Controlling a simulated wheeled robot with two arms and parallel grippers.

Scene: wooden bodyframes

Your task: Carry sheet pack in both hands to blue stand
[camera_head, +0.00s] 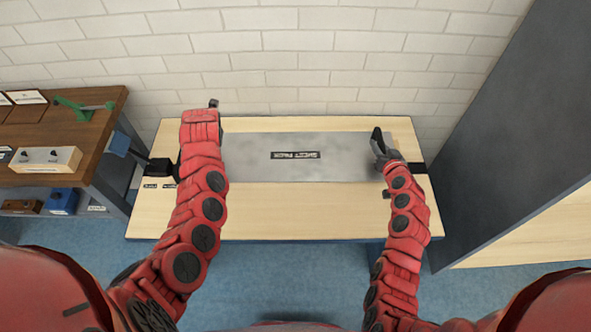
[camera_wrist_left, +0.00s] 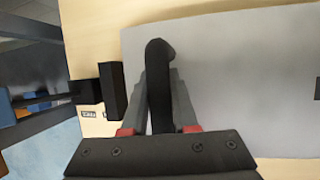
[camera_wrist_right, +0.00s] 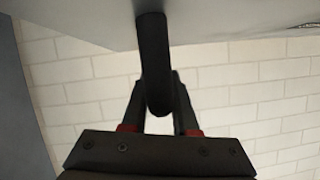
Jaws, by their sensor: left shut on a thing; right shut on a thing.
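The sheet pack (camera_head: 255,160) is a flat grey panel with a dark label, lying level over the pale wooden tabletop (camera_head: 300,215). I cannot tell whether it rests on the top or hangs just above it. My right gripper (camera_head: 382,150) is shut on the black handle at its right end, which also shows in the right wrist view (camera_wrist_right: 152,60). My left gripper is hidden behind my forearm in the head view. In the left wrist view this gripper (camera_wrist_left: 160,115) is shut on the black handle (camera_wrist_left: 160,65) at the pack's left end. Blue shows under the table's front edge (camera_head: 300,242).
A tall dark grey panel (camera_head: 500,140) stands close on the right. A white brick wall (camera_head: 280,60) is behind. Black pieces (camera_head: 160,168) sit at the table's ends.

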